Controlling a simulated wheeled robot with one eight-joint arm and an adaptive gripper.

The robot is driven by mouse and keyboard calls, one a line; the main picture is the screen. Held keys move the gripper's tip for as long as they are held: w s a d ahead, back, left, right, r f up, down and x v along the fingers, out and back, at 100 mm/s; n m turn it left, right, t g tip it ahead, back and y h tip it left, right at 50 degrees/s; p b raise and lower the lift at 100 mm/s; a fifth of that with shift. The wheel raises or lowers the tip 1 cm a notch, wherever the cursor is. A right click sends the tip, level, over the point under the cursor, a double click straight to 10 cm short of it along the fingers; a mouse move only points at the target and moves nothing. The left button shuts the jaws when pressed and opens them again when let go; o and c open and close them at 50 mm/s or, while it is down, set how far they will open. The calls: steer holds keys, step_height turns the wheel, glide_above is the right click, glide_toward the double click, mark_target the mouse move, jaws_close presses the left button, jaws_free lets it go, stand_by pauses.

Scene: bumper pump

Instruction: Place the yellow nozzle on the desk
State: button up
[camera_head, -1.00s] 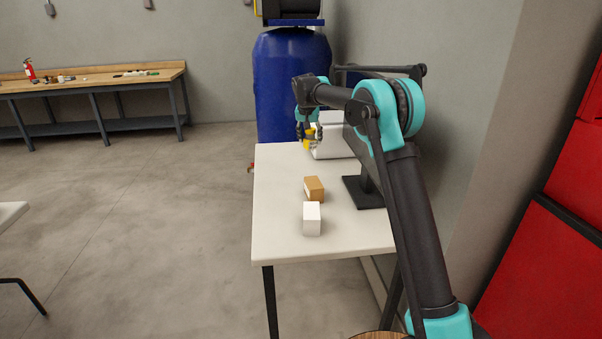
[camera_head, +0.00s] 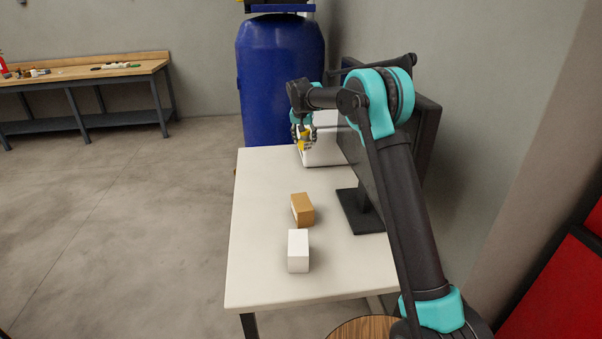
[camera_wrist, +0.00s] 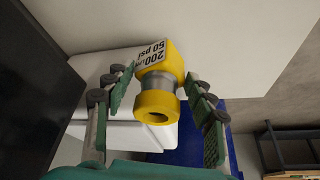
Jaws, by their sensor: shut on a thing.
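The yellow nozzle (camera_wrist: 158,101) has a grey metal middle band and a white label with printed text. It sits between the two fingers of my gripper (camera_wrist: 155,80), which is shut on it. In the head view the nozzle (camera_head: 301,144) is small and partly hidden by my gripper (camera_head: 303,132). My gripper is over the far end of the white desk (camera_head: 262,225), in front of the white device. The desk surface also shows behind the nozzle in the wrist view (camera_wrist: 235,30). I cannot tell whether the nozzle touches the desk.
A brown box (camera_head: 303,210) and a white box (camera_head: 298,251) stand on the near half of the desk. A black monitor (camera_head: 362,212) stands to the right, and a white device (camera_head: 325,150) at the far end. A blue barrel (camera_head: 281,80) is beyond. The desk's left side is clear.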

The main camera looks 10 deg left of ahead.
step_height(320, 180, down, 14)
steer(key=shift+f, duration=0.1)
stand_by(0.4)
steer(key=o, duration=1.3)
steer(key=shift+o, duration=0.2)
steer(key=v, duration=1.2)
steer(key=shift+s, duration=0.1)
